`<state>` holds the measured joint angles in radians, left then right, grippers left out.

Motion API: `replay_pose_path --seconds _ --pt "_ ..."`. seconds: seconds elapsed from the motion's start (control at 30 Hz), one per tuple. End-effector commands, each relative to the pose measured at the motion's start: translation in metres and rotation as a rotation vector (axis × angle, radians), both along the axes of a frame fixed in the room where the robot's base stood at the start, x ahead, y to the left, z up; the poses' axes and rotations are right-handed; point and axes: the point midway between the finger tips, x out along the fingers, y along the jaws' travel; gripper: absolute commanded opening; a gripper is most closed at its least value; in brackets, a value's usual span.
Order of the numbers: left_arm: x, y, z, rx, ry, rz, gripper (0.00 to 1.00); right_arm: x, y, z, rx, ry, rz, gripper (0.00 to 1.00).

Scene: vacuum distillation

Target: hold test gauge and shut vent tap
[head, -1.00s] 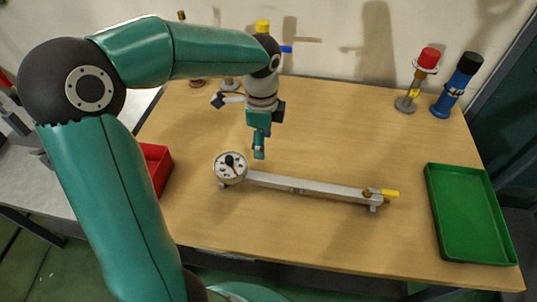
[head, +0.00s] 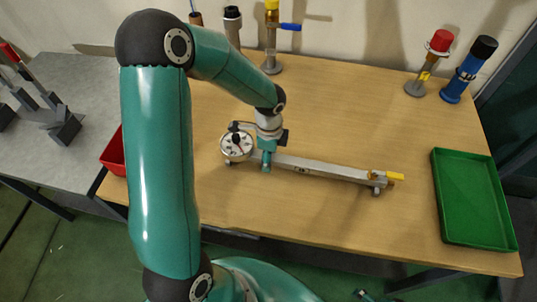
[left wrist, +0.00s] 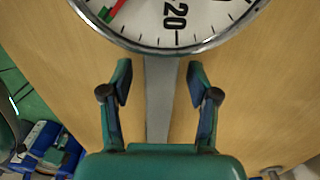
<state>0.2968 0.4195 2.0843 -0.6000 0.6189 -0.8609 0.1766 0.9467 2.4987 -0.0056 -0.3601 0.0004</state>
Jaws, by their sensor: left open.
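The round white test gauge (head: 236,146) sits at the left end of a grey metal bar (head: 318,170) on the wooden table. In the left wrist view the gauge dial (left wrist: 175,15) fills the top, with part of its red needle visible. A tap with a yellow handle (head: 395,176) is at the bar's right end. My left gripper (head: 266,165) is just right of the gauge, over the bar. In the left wrist view its fingers (left wrist: 161,82) are open, one on each side of the bar; I cannot tell whether they touch it.
A green tray (head: 440,200) lies at the right. Red-topped (head: 440,42) and blue (head: 465,72) fittings stand at the back right. A yellow-topped fitting with a blue lever (head: 271,40) stands at the back. A red bin (head: 114,153) is at the left. The table's front is clear.

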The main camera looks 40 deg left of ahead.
Motion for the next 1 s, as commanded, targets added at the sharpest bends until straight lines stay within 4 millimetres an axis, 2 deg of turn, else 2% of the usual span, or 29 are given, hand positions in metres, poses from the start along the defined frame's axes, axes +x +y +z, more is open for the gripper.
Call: replay_pose_path --seconds 0.33,0.7,0.9,0.93,1.0 --pt "0.0001 -0.0005 -0.0036 0.0 0.0 -0.001 0.6 -0.0001 0.0 0.0 0.0 0.0 0.0 0.83" --pt "0.0002 -0.0008 -0.0035 0.0 0.001 -0.001 0.0 0.0 0.0 0.0 0.0 0.0 0.0 0.83" --pt "0.0001 -0.001 -0.0035 0.0 0.001 -0.002 0.0 0.0 0.0 0.0 0.0 0.0 0.0 0.83" --pt "0.0001 -0.001 -0.0035 0.0 0.001 -0.002 0.0 0.0 0.0 0.0 0.0 0.0 0.0 0.82" --pt "0.0001 -0.0011 -0.0035 -0.001 0.002 -0.002 0.0 0.0 0.0 0.0 0.0 0.0 0.0 0.7"
